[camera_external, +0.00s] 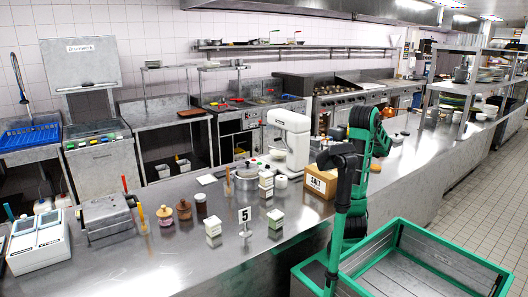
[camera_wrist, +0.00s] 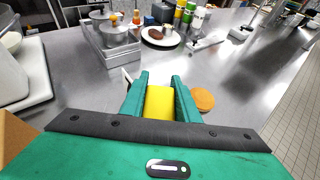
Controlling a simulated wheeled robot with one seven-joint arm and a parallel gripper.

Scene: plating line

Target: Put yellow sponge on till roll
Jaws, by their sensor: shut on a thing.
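The yellow sponge (camera_wrist: 159,102) is between the two green fingers of my gripper (camera_wrist: 159,95) in the wrist view, and my gripper is shut on it. The metal counter (camera_wrist: 235,75) lies in front of and below the fingers. I cannot make out a till roll for certain. A small white thing (camera_wrist: 127,78) shows just left of the left finger, mostly hidden behind it. In the external view my arm blocks the sight of my gripper and the sponge.
A round orange-brown thing (camera_wrist: 203,99) lies right of my fingers. A metal tray with lidded pots (camera_wrist: 115,40) and a plate with food (camera_wrist: 160,37) stand ahead. A cardboard salt box (camera_external: 320,182) and a white mixer (camera_external: 292,140) stand near my arm.

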